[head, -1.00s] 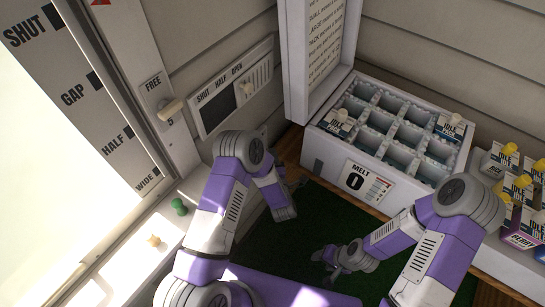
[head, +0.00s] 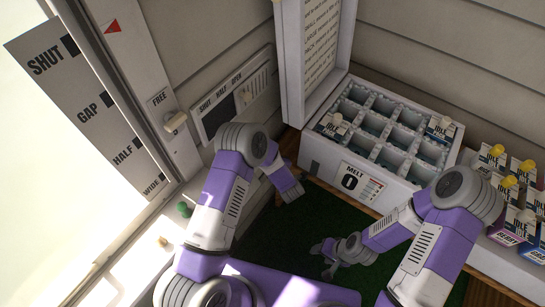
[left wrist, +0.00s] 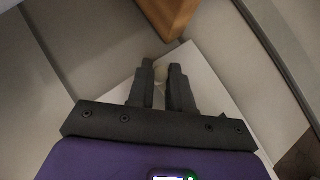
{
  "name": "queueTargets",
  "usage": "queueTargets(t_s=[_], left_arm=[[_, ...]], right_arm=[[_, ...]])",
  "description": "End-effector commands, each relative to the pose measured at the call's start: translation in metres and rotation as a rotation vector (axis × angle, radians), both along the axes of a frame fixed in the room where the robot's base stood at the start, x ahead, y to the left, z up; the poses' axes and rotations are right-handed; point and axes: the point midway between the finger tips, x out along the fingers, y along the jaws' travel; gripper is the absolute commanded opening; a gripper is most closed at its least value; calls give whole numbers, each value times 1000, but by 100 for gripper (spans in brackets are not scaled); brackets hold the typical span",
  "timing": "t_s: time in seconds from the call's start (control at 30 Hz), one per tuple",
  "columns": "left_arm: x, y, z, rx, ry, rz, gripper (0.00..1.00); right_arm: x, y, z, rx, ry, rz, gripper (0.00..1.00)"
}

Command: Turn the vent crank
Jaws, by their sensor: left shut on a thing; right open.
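In the left wrist view my left gripper (left wrist: 161,67) is shut on a small pale round knob (left wrist: 160,75), which looks like the vent crank's handle. The rest of the crank is hidden; a white surface lies behind the fingers. A slatted vent panel (head: 261,83), marked SHUT, HALF and OPEN, is on the wall behind that arm. It has a pale knob (head: 246,97). My right gripper (head: 322,258) is open and empty, low over the green mat.
A white crate of compartments (head: 311,158) with a MELT card stands at the back. Several cartons (head: 510,190) stand at the right. At left are a SHUT-to-WIDE scale (head: 105,122), a FREE plate (head: 158,98) with a pale lever (head: 175,122), and a green knob (head: 183,209).

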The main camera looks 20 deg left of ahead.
Motion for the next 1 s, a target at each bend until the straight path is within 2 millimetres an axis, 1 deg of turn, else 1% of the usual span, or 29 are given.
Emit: queueTargets(t_s=[0.03, 0.23, 0.6, 0.63, 0.77, 0.8, 1.0], left_arm=[[1, 7, 3, 17, 6, 14, 0], [1, 7, 1, 28, 37, 13, 0], [1, 8, 0, 29, 39, 15, 0], [1, 8, 0, 29, 39, 15, 23], [1, 8, 0, 29, 40, 16, 43], [1, 8, 0, 28, 41, 16, 45], [1, 4, -1, 23, 42, 8, 45]], right_arm=[[0, 0, 2, 0, 0, 0, 54], [0, 0, 4, 0, 0, 0, 54], [0, 0, 4, 0, 0, 0, 54], [0, 0, 4, 0, 0, 0, 54], [0, 0, 4, 0, 0, 0, 54], [0, 0, 4, 0, 0, 0, 54], [0, 0, 4, 0, 0, 0, 54]])
